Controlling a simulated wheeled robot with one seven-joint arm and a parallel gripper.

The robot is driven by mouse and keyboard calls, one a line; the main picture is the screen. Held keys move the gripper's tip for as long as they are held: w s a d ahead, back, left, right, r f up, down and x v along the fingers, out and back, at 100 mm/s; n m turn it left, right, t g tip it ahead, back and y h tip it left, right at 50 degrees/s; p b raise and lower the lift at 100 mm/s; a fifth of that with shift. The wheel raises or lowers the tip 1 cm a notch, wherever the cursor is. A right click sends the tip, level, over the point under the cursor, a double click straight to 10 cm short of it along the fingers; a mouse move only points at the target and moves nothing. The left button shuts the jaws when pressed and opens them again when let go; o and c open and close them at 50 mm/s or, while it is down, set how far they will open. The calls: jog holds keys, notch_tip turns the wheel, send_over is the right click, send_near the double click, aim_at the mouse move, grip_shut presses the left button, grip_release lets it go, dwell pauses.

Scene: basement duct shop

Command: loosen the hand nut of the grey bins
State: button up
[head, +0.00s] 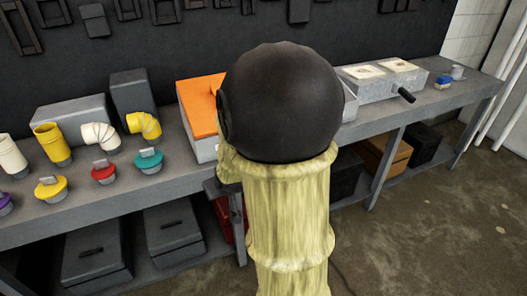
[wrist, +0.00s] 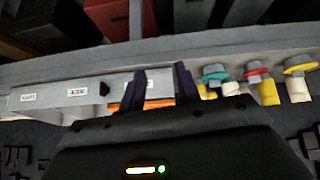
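The grey bins (head: 375,90) stand on the right part of the workbench, with pale square areas on top. A black hand nut (head: 406,95) sticks out from their front. In the wrist view the bins (wrist: 50,102) are at the left with white labels, and the hand nut (wrist: 105,89) shows near their right end. My gripper (wrist: 161,70) is open, its two dark fingers apart with nothing held. The fingers are right of the nut in that view, in front of the orange-topped box (wrist: 158,103). In the head view my arm hides the gripper.
The orange-topped box (head: 203,105) stands left of the bins, partly behind my arm. Coloured capped fittings (head: 104,173) and pipe elbows (head: 101,134) line the bench's left. A blue item (head: 443,82) and a cup (head: 457,72) stand at the right end. Floor at the right is clear.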

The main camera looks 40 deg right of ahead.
jog(key=w+d+f+m+t+h+b, duration=0.1)
jog(key=w+d+f+t+b, duration=0.2)
jog(key=d, duration=0.4)
jog(key=w+d+f+t+h+b, duration=0.1)
jog(key=d+f+t+b, duration=0.15)
jog(key=d+b, duration=0.4)
jog(key=s+d+f+t+b, duration=0.1)
jog(key=s+d+t+b, duration=0.2)
jog(key=d, duration=0.7)
jog(key=t+b, duration=0.1)
jog(key=b, duration=0.1)
jog(key=shift+f+t+b, duration=0.3)
jog(key=shift+f+t, duration=0.05)
jog(key=shift+f, duration=0.05)
jog(key=shift+d, duration=0.15)
jog(key=x, duration=1.7)
jog(key=shift+d+h, duration=0.2)
jog(key=shift+h, duration=0.1)
jog(key=shift+w, duration=0.1)
jog(key=shift+c, duration=0.2)
grip_shut()
